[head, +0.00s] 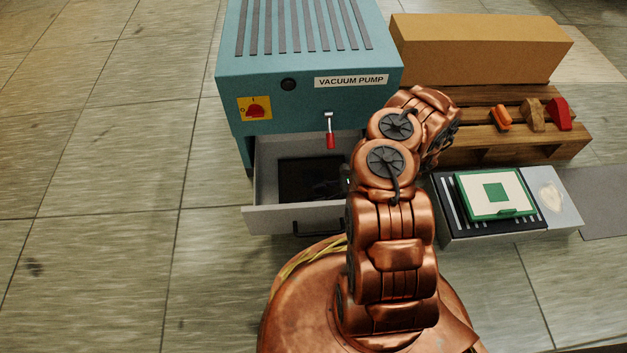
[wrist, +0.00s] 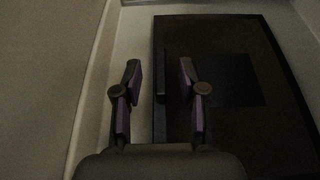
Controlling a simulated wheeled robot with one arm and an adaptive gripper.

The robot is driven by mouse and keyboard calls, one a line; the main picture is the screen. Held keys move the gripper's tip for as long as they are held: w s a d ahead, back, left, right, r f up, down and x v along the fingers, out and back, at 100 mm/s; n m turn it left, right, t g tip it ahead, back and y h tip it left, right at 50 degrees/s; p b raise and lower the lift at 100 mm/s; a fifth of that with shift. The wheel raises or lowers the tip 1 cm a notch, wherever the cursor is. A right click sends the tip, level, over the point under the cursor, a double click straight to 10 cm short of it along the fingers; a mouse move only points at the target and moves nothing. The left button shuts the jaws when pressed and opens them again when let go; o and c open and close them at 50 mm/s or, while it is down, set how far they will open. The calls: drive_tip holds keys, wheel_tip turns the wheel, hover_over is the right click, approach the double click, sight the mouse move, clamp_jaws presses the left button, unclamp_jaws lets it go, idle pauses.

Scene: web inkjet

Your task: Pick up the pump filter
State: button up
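A dark, flat framed panel, which looks like the pump filter (head: 298,178), lies in the pulled-out drawer (head: 265,218) of the teal vacuum pump (head: 300,50). In the wrist view the panel (wrist: 270,130) fills the right half, with a darker square in its middle. A narrow dark tab (wrist: 160,80) stands at its left edge. My gripper (wrist: 159,63) is open, with purple-padded fingers on either side of the tab. I cannot tell whether they touch it. In the head view my arm hides most of the gripper and the drawer's right side.
A green-framed white filter (head: 494,194) sits on a slotted dark stand (head: 450,222) at right. A pallet (head: 475,135) bears a cardboard box (head: 480,48) and small orange, brown and red pieces. A red-tipped lever (head: 330,138) hangs above the drawer. The left floor is clear.

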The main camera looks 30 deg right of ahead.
clamp_jaws()
drive_tip(key=shift+r, duration=0.15)
idle(0.4)
